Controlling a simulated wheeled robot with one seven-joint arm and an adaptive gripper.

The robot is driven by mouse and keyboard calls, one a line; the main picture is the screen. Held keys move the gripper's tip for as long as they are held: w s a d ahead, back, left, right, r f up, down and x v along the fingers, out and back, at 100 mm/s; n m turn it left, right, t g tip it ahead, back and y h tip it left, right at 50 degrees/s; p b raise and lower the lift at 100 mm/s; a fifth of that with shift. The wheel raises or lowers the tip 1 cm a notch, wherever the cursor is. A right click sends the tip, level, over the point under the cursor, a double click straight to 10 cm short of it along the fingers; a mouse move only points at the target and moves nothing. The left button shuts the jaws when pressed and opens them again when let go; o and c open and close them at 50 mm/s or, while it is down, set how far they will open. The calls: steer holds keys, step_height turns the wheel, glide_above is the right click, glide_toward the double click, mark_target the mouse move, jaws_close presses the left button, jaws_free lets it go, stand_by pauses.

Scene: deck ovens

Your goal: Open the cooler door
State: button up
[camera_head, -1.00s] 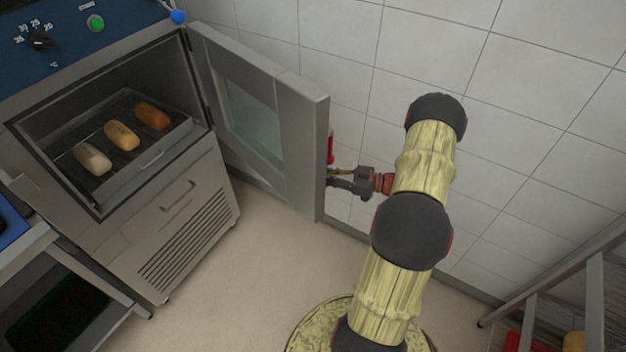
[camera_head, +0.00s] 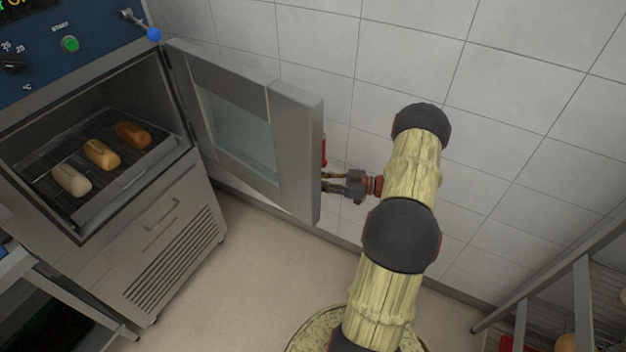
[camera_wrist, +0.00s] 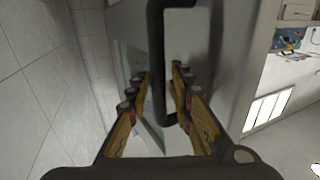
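The cooler door (camera_head: 297,150), grey with a glass pane, stands wide open, swung out to the right of the cooler's chamber (camera_head: 60,125). My gripper (camera_head: 326,182) is at the door's outer face, near its free edge. In the wrist view, a dark vertical bar handle (camera_wrist: 157,50) runs between the two fingers of my gripper (camera_wrist: 160,72). The fingers are apart, with narrow gaps showing beside the bar, so they stand around it without a visible firm grip. The head view hides the handle behind the door's edge.
Several bread loaves (camera_head: 102,153) lie on a rack inside the cooler. A tiled wall (camera_head: 420,50) is close behind the door and my arm. A metal rack (camera_head: 560,285) stands at the lower right. The floor (camera_head: 225,285) before the cooler is clear.

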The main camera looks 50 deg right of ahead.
steer(key=shift+o, duration=0.7)
steer(key=v, duration=1.2)
steer(key=shift+r, duration=0.1)
